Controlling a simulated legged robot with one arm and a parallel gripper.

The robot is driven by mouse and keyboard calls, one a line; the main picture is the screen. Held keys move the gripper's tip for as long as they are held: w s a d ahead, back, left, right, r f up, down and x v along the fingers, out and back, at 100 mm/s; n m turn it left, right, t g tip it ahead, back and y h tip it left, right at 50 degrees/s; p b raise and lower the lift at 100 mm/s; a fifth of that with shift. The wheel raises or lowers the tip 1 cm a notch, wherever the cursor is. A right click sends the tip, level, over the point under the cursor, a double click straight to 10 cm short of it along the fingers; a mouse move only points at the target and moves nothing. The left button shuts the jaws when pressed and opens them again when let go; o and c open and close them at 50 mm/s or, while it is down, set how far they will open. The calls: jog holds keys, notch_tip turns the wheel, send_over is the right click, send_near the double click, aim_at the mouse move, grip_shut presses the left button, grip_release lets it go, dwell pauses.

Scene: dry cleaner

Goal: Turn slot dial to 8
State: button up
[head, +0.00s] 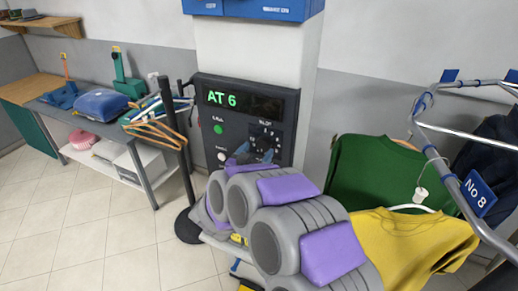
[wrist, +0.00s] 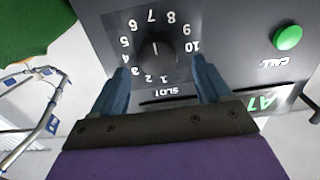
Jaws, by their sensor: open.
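The slot dial (wrist: 157,50) is a round black knob on a dark control panel (head: 210,120), ringed by white numbers 1 to 10. In the wrist view it appears upside down, with 8 above it and slightly right. A short pale mark shows on the knob; which number it points at is hard to tell. The panel display (head: 222,99) reads "AT 6" in green. My gripper (wrist: 160,70) is open, its two blue fingers apart on either side of the dial's lower part, not visibly gripping it. In the head view my arm partly hides the dial area.
A green call button (wrist: 288,37) sits on the panel. A black post (head: 178,140) stands left of it. A table with hangers (head: 155,130) is at left.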

aim_at(264, 145)
jog(key=shift+x, duration=1.4)
jog(key=c, duration=1)
jog(key=m+b, duration=0.2)
jog(key=m, duration=0.2)
jog(key=shift+f+b, duration=0.1)
jog(key=shift+b, duration=0.3)
jog(key=shift+d+m+b, duration=0.1)
jog(key=shift+m+b, duration=0.4)
jog(key=shift+m, duration=0.3)
